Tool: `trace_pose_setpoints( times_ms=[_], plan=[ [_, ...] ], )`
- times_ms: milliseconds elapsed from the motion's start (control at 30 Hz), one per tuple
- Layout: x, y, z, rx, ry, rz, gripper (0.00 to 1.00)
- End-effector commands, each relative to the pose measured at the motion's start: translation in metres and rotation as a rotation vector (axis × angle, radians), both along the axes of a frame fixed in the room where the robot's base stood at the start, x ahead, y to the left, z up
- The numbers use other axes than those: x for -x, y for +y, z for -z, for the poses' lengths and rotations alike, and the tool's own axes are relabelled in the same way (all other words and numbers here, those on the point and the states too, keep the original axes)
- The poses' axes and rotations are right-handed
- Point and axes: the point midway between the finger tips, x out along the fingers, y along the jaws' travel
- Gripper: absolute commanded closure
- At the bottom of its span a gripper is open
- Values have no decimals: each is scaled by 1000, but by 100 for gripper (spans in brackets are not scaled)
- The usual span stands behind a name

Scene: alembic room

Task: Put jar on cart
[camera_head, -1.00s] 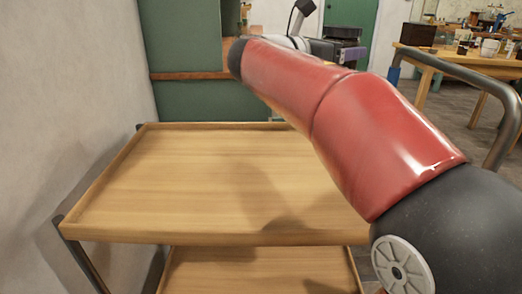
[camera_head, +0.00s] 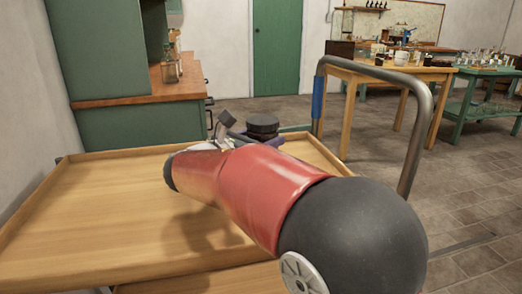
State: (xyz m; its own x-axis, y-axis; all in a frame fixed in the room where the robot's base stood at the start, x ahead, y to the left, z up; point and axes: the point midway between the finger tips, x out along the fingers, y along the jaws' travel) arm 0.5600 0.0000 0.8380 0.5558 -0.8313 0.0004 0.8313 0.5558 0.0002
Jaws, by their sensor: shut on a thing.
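The cart is a two-tier wooden cart with a bare, rimmed top tray (camera_head: 85,215) and a bent grey metal handle (camera_head: 408,82) at its right end. My red arm reaches across the tray from the lower right. My gripper (camera_head: 250,137) is at the far end of the arm, by the tray's far right part, and is mostly hidden behind it. It is shut on the jar (camera_head: 263,124), of which only a black round top shows. The jar's lower part is hidden, so I cannot tell whether it touches the tray.
A green cabinet with a wooden counter (camera_head: 140,95) stands behind the cart, with small bottles (camera_head: 170,65) on it. A wall is close on the left. A wooden table (camera_head: 385,72) and a green table (camera_head: 480,75) with glassware stand at the right. Floor is clear at the right.

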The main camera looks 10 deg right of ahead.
Motion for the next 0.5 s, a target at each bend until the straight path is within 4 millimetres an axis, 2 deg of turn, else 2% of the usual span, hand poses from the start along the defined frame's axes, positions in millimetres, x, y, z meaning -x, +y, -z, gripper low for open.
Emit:
trace_pose_setpoints(
  times_ms=[33, 167, 500],
  plan=[
    [0, 0, 10, 2, 2, 0, 60],
    [0, 0, 24, 1, 2, 0, 60],
    [0, 0, 26, 0, 0, 0, 60]
  ],
)
